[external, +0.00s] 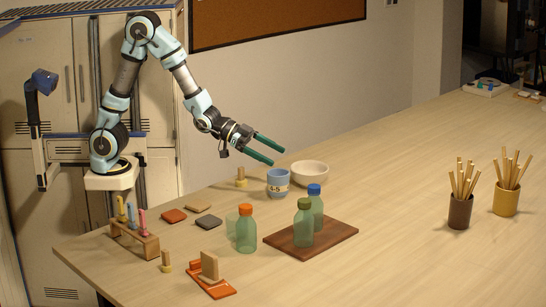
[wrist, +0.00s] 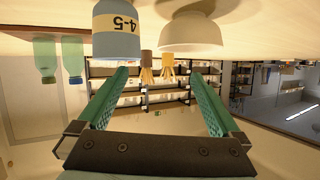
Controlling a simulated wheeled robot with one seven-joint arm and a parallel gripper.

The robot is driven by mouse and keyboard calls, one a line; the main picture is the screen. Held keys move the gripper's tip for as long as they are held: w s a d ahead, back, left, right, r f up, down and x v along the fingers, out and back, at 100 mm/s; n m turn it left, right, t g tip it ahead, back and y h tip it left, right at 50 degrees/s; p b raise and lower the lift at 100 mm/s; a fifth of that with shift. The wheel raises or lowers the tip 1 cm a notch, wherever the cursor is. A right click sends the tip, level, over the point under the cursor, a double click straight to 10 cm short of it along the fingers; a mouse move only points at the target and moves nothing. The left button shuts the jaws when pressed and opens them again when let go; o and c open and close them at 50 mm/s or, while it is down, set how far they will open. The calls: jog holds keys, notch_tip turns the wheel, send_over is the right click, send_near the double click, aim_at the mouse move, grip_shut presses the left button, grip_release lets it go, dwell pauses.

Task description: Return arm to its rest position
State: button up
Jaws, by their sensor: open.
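My gripper (external: 265,148) is open and empty, held in the air above the table's far left part. Its two green fingers are spread apart in the wrist view (wrist: 158,95). The arm reaches out from its mount at the left toward the table. A blue cup (external: 278,183) with a pale "4-5" label stands below and just beyond the fingertips; it also shows upside down in the wrist view (wrist: 117,32). A cream bowl (external: 310,173) sits right of the cup and also shows in the wrist view (wrist: 192,32). The gripper touches neither.
A dark board (external: 340,234) bears green-capped (external: 304,224) and blue-capped (external: 315,203) bottles. An orange-capped bottle (external: 246,229) stands left of it. A wooden rack (external: 133,240), tiles (external: 174,216) and an orange stand (external: 212,284) lie nearer. Two stick-filled cups (external: 460,210) (external: 506,200) stand right. The middle right is clear.

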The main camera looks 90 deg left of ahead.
jog(key=a+n+y, duration=0.1)
jog(key=a, duration=0.2)
jog(key=s+a+f+n+y, duration=0.1)
jog(key=a, duration=0.2)
jog(key=s+a+n+y, duration=0.1)
jog(key=a, duration=0.2)
jog(key=shift+s+f+n+g+y, duration=0.15)
jog(key=shift+f+n+g+y, duration=0.15)
jog(key=shift+f+g+y, duration=0.1)
jog(key=s+a, duration=0.1)
jog(key=s+f+n+g, duration=0.1)
jog(key=s, duration=0.1)
jog(key=shift+a+f+g+y, duration=0.2)
jog(key=shift+a+g+y, duration=0.1)
jog(key=shift+a+y, duration=0.1)
jog(key=s+d+f+g+p, duration=0.1)
jog(key=s+g, duration=0.3)
jog(key=s, duration=0.5)
jog(key=s+d+f+g+p, duration=0.1)
jog(key=s+d+f+g, duration=0.1)
jog(key=s, duration=0.7)
jog(key=f+g, duration=0.1)
jog(key=g, duration=0.1)
jog(key=shift+m+g+p, duration=0.3)
jog(key=shift+g+p, duration=0.1)
